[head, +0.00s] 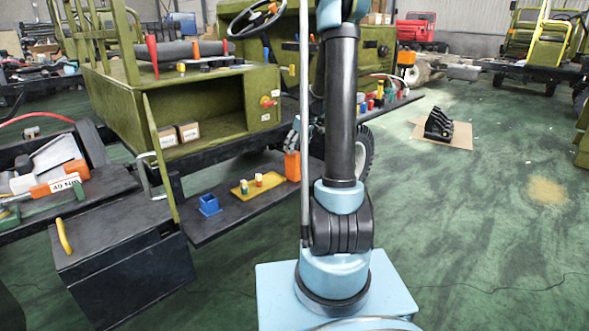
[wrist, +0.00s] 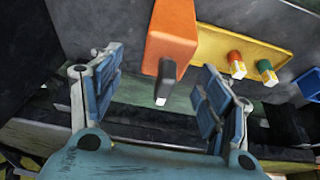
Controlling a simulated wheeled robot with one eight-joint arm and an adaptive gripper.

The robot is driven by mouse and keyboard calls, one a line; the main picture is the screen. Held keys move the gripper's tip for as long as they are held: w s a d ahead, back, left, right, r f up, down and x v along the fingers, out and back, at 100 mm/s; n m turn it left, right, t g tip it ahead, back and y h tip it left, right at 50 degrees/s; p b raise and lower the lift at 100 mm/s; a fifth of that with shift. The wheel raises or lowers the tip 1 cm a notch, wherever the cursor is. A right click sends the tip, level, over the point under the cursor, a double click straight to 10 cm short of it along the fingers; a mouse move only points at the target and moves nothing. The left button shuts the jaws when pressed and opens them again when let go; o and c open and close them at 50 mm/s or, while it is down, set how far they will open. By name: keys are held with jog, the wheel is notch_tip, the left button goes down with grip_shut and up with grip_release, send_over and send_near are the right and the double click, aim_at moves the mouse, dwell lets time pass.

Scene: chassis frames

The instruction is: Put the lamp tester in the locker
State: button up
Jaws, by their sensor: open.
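An orange block-shaped thing with a dark grey stub and pale tip, which looks like the lamp tester (wrist: 172,38), stands between the fingers of my open gripper (wrist: 160,66) in the wrist view. I cannot tell if either finger touches it. In the head view the lamp tester (head: 292,167) is on the dark low shelf, just below my gripper, which is partly hidden behind my arm. The locker (head: 232,124) looks to be the open-fronted olive-green compartment to the left, above the shelf. Two small cartons (head: 177,134) stand inside it at the left.
A yellow plate (head: 247,191) with two small capped pegs lies on the shelf, left of the lamp tester. A blue square holder (head: 209,204) is further left. A thin green upright panel (head: 160,155) stands at the locker's left side.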

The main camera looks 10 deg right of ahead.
aim_at(292, 161)
jog(key=shift+a+x, duration=0.15)
jog(key=shift+x, duration=0.9)
jog(key=shift+a+x, duration=0.2)
jog(key=shift+x, duration=1.7)
grip_shut()
